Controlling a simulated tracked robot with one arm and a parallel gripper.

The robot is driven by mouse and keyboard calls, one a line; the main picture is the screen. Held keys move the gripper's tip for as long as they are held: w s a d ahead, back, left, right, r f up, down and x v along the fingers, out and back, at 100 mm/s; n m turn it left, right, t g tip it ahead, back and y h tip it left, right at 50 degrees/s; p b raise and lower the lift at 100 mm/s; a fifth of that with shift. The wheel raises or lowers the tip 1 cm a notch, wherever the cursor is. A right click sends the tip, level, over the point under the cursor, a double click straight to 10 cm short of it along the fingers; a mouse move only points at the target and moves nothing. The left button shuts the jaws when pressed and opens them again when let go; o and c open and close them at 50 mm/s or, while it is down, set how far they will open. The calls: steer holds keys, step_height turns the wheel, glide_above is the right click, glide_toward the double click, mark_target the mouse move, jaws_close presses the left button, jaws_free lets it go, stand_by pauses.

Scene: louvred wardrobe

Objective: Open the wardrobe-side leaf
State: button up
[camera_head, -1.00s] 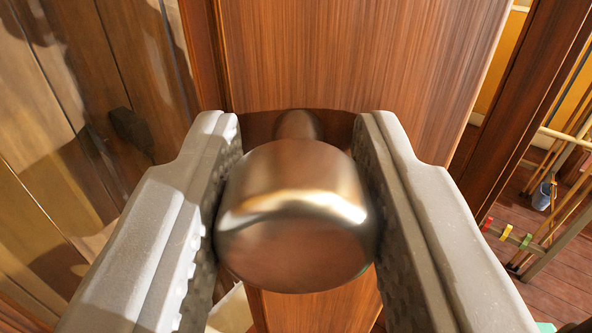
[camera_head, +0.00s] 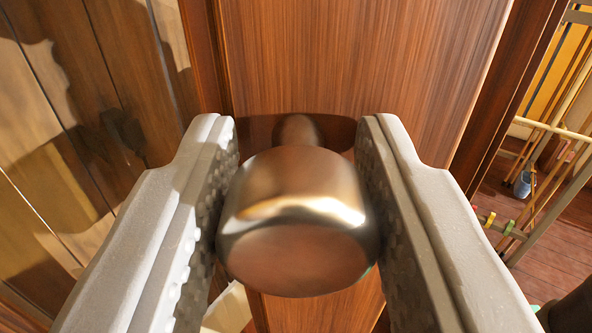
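A rounded brownish metal knob (camera_head: 294,225) on a short stem stands out from the reddish-brown wooden leaf (camera_head: 370,60). My gripper (camera_head: 296,135) has one finger on each side of the knob. The fingers are open slightly wider than the knob, with a thin gap at its lower right. The fingertips reach past the knob's head toward the stem, close to the leaf. The leaf's lower part is mostly hidden behind the knob and fingers.
Pale and brown wooden boards with shadows (camera_head: 90,100) fill the left side. At right, past a dark wooden post (camera_head: 510,90), a rack of poles (camera_head: 560,170) with coloured clips and a small blue bucket (camera_head: 523,184) stand on a reddish plank floor.

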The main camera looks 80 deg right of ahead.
mark_target(404, 7)
steer(key=shift+o, duration=1.2)
steer(key=shift+r, duration=1.6)
steer(key=shift+s+r, duration=0.15)
steer(key=shift+s, duration=0.1)
steer(key=shift+s+d, duration=0.2)
steer(key=shift+s, duration=0.35)
steer(key=shift+s+d, duration=0.2)
steer(key=shift+s, duration=0.3)
steer(key=s+d+r+p, duration=0.1)
steer(key=s+d+p, duration=0.3)
steer(key=s+p, duration=0.5)
steer(key=s, duration=0.3)
steer(key=shift+s+r, duration=0.2)
steer(key=shift+s, duration=0.15)
